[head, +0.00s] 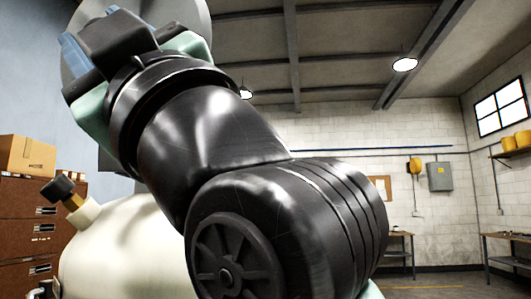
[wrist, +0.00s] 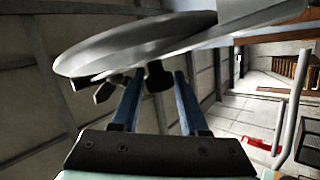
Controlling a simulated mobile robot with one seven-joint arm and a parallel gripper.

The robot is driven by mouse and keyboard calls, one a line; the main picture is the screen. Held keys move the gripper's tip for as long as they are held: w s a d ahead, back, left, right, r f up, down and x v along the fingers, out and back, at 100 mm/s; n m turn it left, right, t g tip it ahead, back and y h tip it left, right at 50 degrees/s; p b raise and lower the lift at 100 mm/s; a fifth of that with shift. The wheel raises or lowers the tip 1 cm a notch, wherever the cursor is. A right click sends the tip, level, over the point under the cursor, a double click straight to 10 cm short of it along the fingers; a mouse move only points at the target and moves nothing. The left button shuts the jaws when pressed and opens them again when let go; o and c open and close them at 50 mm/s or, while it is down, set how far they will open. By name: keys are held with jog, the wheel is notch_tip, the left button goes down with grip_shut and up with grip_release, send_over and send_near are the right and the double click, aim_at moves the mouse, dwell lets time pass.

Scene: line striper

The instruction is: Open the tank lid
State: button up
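The cream tank (head: 125,255) stands at the lower left of the head view, partly behind my arm. A grey round disc, which looks like the tank lid (head: 192,14), is steeply tilted above it; where it joins the tank is hidden. In the wrist view the lid (wrist: 130,52) spans the top, and a dark knob-like part (wrist: 158,76) hangs below it. My gripper (wrist: 160,80) has its two blue fingers apart, one on each side of this part, with gaps visible. Their tips are hidden by the lid. The gripper (head: 75,52) shows partly in the head view.
A brass fitting with a black cap (head: 60,189) sticks out of the tank's left side. Brown drawers (head: 25,215) with a cardboard box (head: 27,155) stand at the left. Workbenches (head: 505,250) stand far off at the right, with open floor before them.

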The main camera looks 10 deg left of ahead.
jog(key=o, duration=0.4)
jog(key=shift+a, duration=0.15)
jog(key=shift+w, duration=0.1)
jog(key=b+v, duration=0.4)
jog(key=v, duration=0.9)
jog(key=shift+a, duration=0.1)
jog(key=w+d+m+t+h+p, duration=0.2)
jog(key=m+t+h+p, duration=0.1)
jog(key=m+t+h, duration=0.3)
jog(key=w+d+m+t+h+p, duration=0.2)
jog(key=d+m+t+h+p, duration=0.1)
jog(key=m+h, duration=0.7)
jog(key=w+d+m+t+h+p, duration=0.2)
jog(key=m+t+h+p, duration=0.3)
jog(key=m+t+h, duration=0.3)
jog(key=shift+d+m+t, duration=0.3)
jog(key=shift+d+m, duration=0.2)
jog(key=shift+m, duration=0.5)
